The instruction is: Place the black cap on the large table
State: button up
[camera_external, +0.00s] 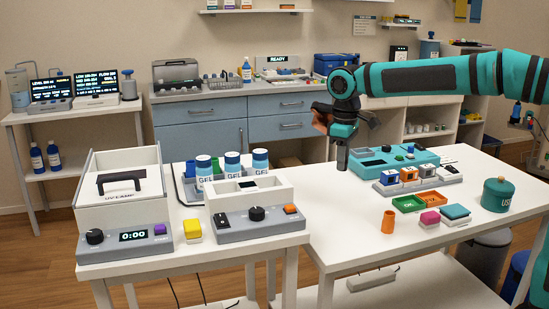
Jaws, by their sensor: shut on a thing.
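My gripper (342,160) points down above the back left edge of the white table on the right (455,235). It is shut on a small dark thing, seen only as a dark grey shape at the tip. I cannot tell for sure that this is the black cap, and no other cap stands out clearly. The tip appears beside the left end of a teal tray (425,157). Whether it touches anything is not clear. A second white table (185,258) stands on the left; which one is the large table is not marked.
The right table holds a row of small blocks (408,175), an orange cup (388,221), green (408,204) and orange trays, pink and teal blocks, and a teal canister (497,195). Its front left part is clear. Gel jars (232,164) and boxes crowd the left table.

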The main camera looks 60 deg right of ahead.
send_near(356, 215)
jog(key=shift+f, duration=3.15)
jog(key=shift+f, duration=0.1)
jog(key=o, duration=1)
jog(key=shift+c, duration=0.2)
notch_tip(356, 215, up, 12)
jog(key=shift+a, duration=0.1)
